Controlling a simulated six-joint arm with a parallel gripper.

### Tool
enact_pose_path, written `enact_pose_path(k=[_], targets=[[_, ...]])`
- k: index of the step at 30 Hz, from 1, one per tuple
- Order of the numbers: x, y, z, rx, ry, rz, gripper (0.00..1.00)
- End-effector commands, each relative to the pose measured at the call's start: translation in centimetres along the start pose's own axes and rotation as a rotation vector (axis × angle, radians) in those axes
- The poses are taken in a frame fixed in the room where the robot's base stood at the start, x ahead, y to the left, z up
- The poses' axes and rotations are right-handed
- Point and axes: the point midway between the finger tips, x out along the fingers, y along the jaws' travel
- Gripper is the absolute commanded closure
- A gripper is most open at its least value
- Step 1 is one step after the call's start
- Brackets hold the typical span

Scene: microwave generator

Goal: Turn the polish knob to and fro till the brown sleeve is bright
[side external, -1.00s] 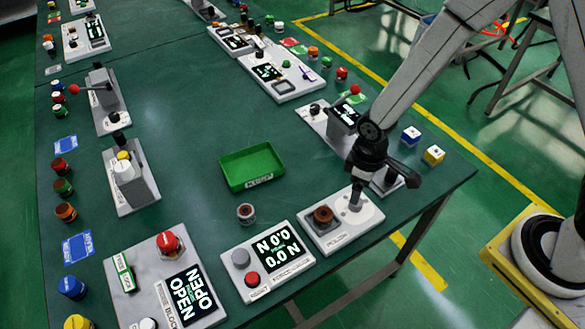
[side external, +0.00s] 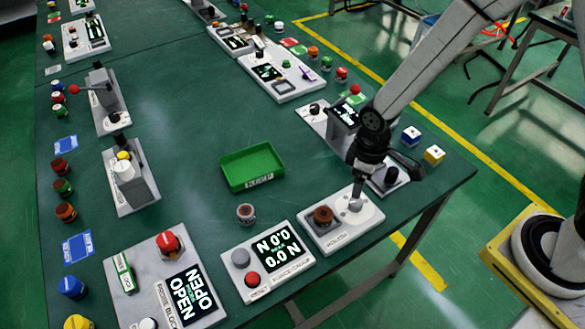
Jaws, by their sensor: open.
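The polish unit (side external: 345,232) is a pale box labelled POLISH near the table's front right edge. The brown sleeve (side external: 323,214) sits on its left part and looks dull brown. The grey polish knob (side external: 355,205) is on its right part, partly hidden by my gripper. My gripper (side external: 358,191) points down over the knob with its fingertips at the knob; it is open. Whether the fingers touch the knob, I cannot tell.
A force gauge box (side external: 268,262) with a lit display stands just left. A small brown-and-grey cylinder (side external: 245,213) and a green tray (side external: 252,167) are behind it. A panel with a dark knob (side external: 391,175) is close behind my gripper. Mid-table is clear.

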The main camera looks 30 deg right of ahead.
Motion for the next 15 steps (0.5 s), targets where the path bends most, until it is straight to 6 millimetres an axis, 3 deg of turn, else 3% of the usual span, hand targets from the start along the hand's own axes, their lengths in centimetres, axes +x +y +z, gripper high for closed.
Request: enact_pose_path(k=[15], targets=[[0.19, 0.08, 0.22, -0.347, -0.001, -0.001, 0.16]])
